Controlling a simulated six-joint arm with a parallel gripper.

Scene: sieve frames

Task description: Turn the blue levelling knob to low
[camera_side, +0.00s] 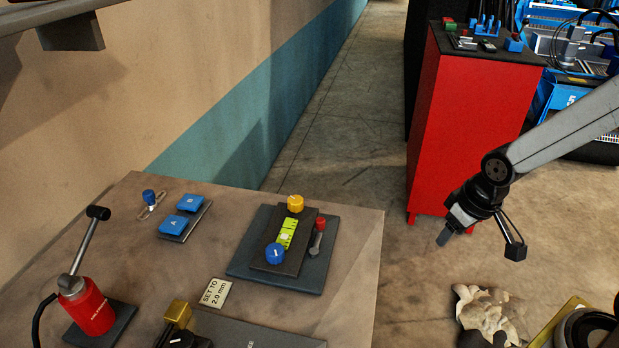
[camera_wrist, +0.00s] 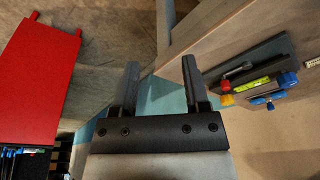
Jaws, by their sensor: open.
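The blue levelling knob (camera_side: 276,253) sits at the near end of a dark block (camera_side: 262,266) on the table, below a yellow-green scale (camera_side: 286,234). A yellow knob (camera_side: 295,203) is at the block's far end. In the wrist view the blue knob (camera_wrist: 287,80) shows at the right; a smaller blue part lies below the block. My gripper (camera_side: 442,238) is off the table's right side, over the floor and well apart from the knob. Its two fingers (camera_wrist: 164,82) are spread with nothing between them. I cannot read the knob's setting.
A small red-handled lever (camera_side: 319,226) stands right of the block. Blue A and B buttons (camera_side: 181,215), a "SET TO 2.0 mm" card (camera_side: 215,292) and a red lamp-like device (camera_side: 88,308) are on the table (camera_side: 352,262). A red cabinet (camera_side: 460,130) stands behind my gripper.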

